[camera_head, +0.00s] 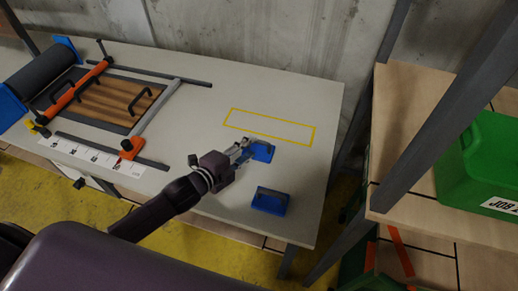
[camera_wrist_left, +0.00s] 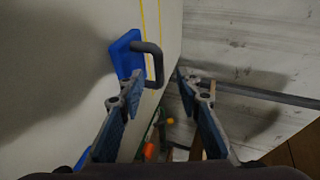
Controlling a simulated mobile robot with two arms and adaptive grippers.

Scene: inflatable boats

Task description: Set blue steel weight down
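A blue steel weight (camera_head: 264,153) with a dark handle is on the grey table, just below the yellow outlined rectangle (camera_head: 230,125). It also shows in the left wrist view (camera_wrist_left: 122,55), its grey handle standing out between and just beyond the fingertips. My left gripper (camera_head: 243,149) is at this weight; in the left wrist view its fingers (camera_wrist_left: 157,82) are apart, with no clear grip on the handle. The left finger overlaps the weight's lower edge in that view. A second blue weight (camera_head: 270,200) stands nearer the table's front edge. My right gripper is not in view.
A roller press with an orange bar (camera_head: 75,90) and a wooden board takes up the table's left side. A white scale strip (camera_head: 90,155) lies in front. The yellow rectangle is empty.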

